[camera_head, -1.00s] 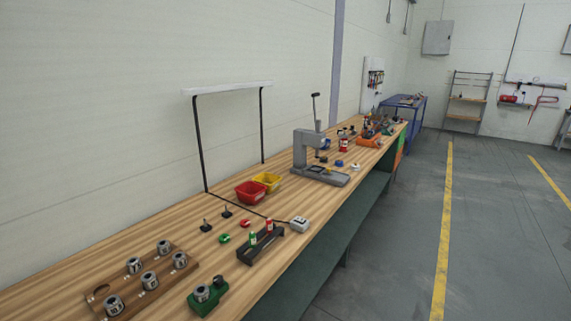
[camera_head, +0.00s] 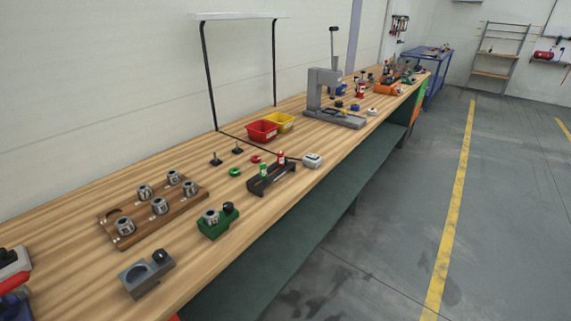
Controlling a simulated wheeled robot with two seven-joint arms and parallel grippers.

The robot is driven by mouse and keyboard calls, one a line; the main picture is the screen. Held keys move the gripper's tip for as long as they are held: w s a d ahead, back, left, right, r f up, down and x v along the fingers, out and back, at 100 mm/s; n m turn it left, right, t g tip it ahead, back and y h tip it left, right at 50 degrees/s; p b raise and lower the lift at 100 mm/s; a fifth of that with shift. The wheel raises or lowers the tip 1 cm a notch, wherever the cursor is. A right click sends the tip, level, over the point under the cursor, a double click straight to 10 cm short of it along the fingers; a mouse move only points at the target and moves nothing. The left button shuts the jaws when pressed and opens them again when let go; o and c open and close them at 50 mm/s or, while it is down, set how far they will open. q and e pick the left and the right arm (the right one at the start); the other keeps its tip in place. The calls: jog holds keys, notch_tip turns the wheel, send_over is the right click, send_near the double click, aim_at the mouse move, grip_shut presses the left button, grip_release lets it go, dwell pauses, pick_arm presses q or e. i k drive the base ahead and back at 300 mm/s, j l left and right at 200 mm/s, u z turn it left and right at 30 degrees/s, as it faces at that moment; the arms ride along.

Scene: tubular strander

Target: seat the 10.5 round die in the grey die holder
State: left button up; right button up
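The grey die holder (camera_head: 147,279) sits on the near part of the wooden bench, close to its front edge. It has an empty round recess and a black knob at its back right. One round spot at the board's left end is empty. Die markings are too small to read, so I cannot tell which is 10.5. Neither of my grippers is in view.
A green holder (camera_head: 218,227) with a metallic die (camera_head: 211,216) stands right of the board. A dark rack (camera_head: 271,178) and red bin (camera_head: 263,131) are further along. Partly cut-off red, grey and blue items lie at the left edge. Bare wood surrounds the grey holder.

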aim_at(142, 277)
jog(key=u, duration=1.4)
